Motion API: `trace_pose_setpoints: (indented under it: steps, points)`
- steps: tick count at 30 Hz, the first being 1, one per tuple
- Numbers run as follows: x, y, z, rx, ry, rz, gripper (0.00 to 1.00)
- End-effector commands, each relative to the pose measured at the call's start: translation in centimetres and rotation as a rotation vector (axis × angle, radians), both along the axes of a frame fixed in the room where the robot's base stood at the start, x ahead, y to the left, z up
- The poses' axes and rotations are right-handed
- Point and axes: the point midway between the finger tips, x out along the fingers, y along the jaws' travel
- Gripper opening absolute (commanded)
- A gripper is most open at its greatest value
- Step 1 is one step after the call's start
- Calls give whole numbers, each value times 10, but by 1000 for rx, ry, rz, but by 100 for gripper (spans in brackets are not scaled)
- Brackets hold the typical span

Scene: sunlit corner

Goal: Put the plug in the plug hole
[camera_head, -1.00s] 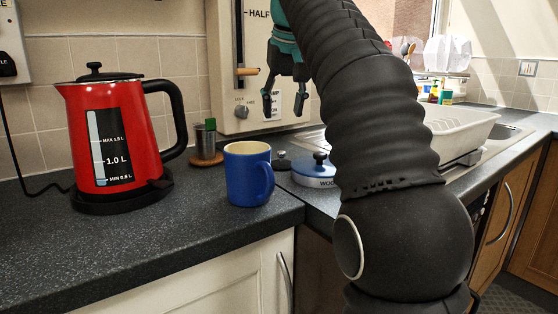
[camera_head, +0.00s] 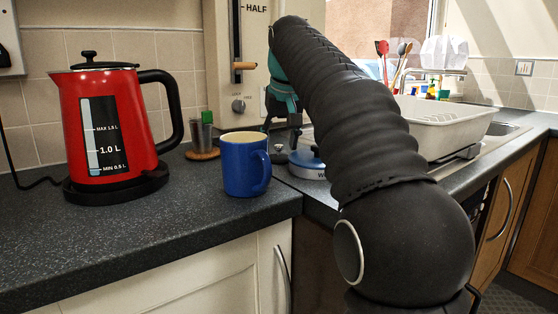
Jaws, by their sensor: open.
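My gripper (camera_head: 281,133) hangs fingers down beyond the blue mug, with its fingers spread and nothing visible between them. A small dark round piece with a knob on top (camera_head: 279,157), perhaps the plug, sits on the surface just below the fingers; I cannot tell whether they touch it. The sink (camera_head: 503,128) shows only in part at the right, behind the dish rack. The plug hole is not visible.
A blue mug (camera_head: 242,168) stands close in front of my gripper. A blue-and-white round container (camera_head: 309,166) is right of it, partly behind my arm. A red kettle (camera_head: 105,125), a metal cup (camera_head: 201,137) and a white dish rack (camera_head: 450,125) also stand here.

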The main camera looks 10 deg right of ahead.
Motion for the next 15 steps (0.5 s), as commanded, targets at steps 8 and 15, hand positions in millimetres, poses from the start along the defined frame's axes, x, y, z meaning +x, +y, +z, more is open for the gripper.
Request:
trace_pose_setpoints:
  steps: [8, 15]
  points:
    - [5, 0, -12, 0, -1, 0, 52]
    - [4, 0, -12, 0, 0, 0, 10]
